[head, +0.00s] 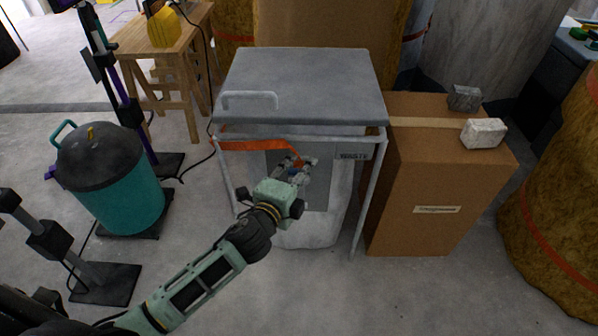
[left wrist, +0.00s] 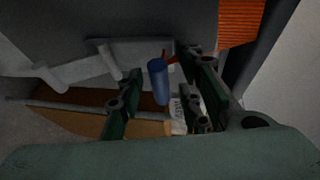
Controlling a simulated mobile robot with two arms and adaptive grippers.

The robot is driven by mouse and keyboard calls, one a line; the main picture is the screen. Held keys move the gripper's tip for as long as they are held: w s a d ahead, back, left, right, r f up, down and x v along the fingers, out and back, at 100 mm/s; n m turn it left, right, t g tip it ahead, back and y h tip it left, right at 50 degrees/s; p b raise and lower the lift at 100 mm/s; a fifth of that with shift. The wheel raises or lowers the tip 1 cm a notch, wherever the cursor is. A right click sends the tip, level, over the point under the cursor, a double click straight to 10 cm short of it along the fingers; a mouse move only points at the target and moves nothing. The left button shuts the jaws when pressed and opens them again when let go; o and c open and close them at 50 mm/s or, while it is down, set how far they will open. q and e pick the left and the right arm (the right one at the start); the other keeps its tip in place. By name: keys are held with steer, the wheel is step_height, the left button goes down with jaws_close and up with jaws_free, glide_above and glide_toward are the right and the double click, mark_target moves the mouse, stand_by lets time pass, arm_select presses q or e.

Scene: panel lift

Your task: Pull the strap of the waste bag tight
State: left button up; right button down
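The waste bag (head: 312,236) is pale and hangs in a metal frame under a grey lid (head: 305,85), with a "WASTE" label (head: 353,156) at the front. An orange strap (head: 250,145) runs across the upper front; it also shows in the left wrist view (left wrist: 241,22). My left gripper (head: 298,168) is in front of the bag near the strap's right end. In the left wrist view, its fingers (left wrist: 160,98) stand apart on either side of a blue cylindrical piece (left wrist: 159,82), with gaps visible. A thin red-orange end shows beside this piece. My right gripper is out of view.
A cardboard box (head: 430,200) with two grey blocks on top stands right of the bag frame. A teal bin (head: 115,185) with a black lid stands left. A wooden sawhorse (head: 165,45) is behind. Open floor lies in front.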

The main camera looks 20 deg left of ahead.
arm_select(q)
jaws_close()
stand_by(0.5)
